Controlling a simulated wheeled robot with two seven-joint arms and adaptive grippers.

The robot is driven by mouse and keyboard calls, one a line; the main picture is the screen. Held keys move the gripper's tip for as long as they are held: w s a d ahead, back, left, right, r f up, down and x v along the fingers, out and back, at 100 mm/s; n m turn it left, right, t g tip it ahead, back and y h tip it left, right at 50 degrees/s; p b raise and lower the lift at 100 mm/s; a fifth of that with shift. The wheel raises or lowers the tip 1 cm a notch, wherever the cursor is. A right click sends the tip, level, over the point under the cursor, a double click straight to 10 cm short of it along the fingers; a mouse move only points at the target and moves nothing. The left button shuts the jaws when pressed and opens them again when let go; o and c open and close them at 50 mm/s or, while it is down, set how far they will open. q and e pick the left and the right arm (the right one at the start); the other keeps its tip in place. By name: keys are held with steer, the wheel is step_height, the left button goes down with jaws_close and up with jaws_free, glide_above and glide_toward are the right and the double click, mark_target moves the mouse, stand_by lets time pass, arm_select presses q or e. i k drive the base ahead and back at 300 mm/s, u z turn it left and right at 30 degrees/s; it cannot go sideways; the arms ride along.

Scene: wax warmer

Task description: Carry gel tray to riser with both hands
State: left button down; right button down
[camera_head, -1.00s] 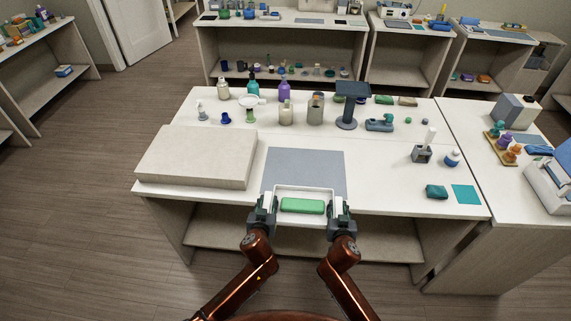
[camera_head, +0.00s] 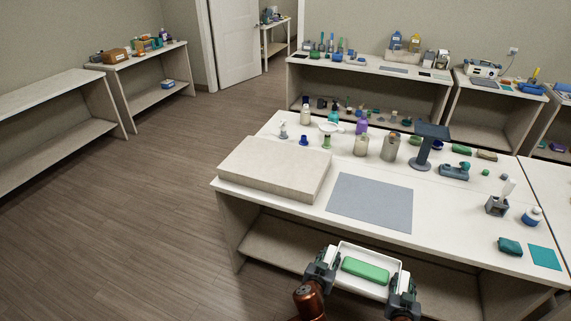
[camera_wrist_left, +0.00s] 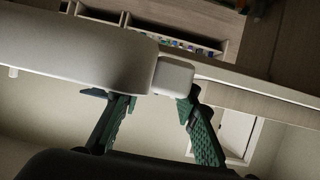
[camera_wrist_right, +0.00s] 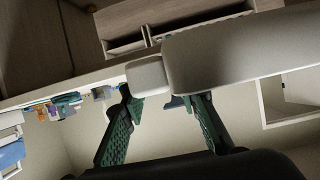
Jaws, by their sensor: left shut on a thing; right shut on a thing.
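The white gel tray (camera_head: 374,253) holds a green block (camera_head: 365,270) and hangs in the air before the table's front edge. My left gripper (camera_head: 325,266) is shut on its left end, and my right gripper (camera_head: 402,290) is shut on its right end. In the left wrist view a white end grip (camera_wrist_left: 174,77) sits at the fingertips; the right wrist view shows the other end grip (camera_wrist_right: 147,77). The riser (camera_head: 275,168), a broad pale slab, lies on the table's left part, up and left of the tray. Its top is bare.
A grey mat (camera_head: 370,203) lies right of the riser on the white table. Bottles and a dark blue stand (camera_head: 425,150) line the back. A teal box (camera_head: 510,246) and teal square (camera_head: 545,257) lie at the right. Open floor (camera_head: 130,230) is on the left.

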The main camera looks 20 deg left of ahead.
mark_target(276, 161)
steer(key=z, duration=2.25)
steer(key=k, duration=1.75)
steer(key=u, duration=2.4)
steer(key=i, duration=0.5)
steer(key=z, duration=0.05)
